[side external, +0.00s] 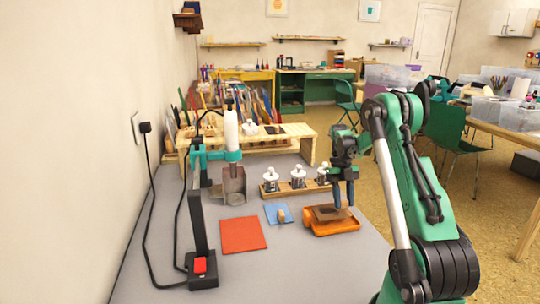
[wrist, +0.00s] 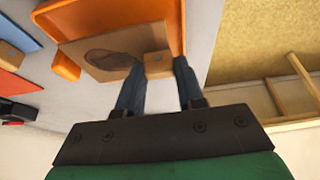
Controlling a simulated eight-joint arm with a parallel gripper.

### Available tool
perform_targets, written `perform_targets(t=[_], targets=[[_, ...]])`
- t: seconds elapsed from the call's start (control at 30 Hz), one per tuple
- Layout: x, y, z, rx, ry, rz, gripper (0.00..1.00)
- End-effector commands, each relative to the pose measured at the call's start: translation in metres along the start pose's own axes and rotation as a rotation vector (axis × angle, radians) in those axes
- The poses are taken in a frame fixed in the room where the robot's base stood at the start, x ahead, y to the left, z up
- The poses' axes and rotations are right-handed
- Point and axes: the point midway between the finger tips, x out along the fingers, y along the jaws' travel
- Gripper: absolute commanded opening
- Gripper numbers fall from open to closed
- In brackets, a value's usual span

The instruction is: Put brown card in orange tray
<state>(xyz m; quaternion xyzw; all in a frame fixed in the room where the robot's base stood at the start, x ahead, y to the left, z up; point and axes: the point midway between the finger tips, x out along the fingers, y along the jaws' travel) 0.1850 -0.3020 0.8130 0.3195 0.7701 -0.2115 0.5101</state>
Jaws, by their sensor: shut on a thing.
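The brown card (side external: 327,214) is at the orange tray (side external: 335,229) on the right of the grey table. In the wrist view the brown card (wrist: 100,58) bears a dark oval mark and a small wooden block at its edge. My gripper (side external: 343,203) points down over the tray. In the wrist view my gripper (wrist: 158,72) is shut on the wooden block of the card. The orange tray (wrist: 150,10) shows behind and beside the card. The card overlaps the tray; whether it rests on the bottom or hangs just above it, I cannot tell.
A blue card (side external: 278,213) with a wooden block and a red card (side external: 243,235) lie left of the tray. A wooden rack (side external: 296,187) with white-topped stamps stands behind. A press stand (side external: 199,225) is at the left. The table's front is clear.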

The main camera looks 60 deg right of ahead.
Motion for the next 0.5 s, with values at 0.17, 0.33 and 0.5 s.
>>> perform_targets(t=[0.17, 0.33, 0.5], targets=[[0.0049, 0.0000, 0.0021, 0.000, 0.000, 0.000, 0.03], [0.0065, 0.0000, 0.0027, 0.000, 0.000, 0.000, 0.35], [0.0064, 0.0000, 0.0027, 0.000, 0.000, 0.000, 0.64]])
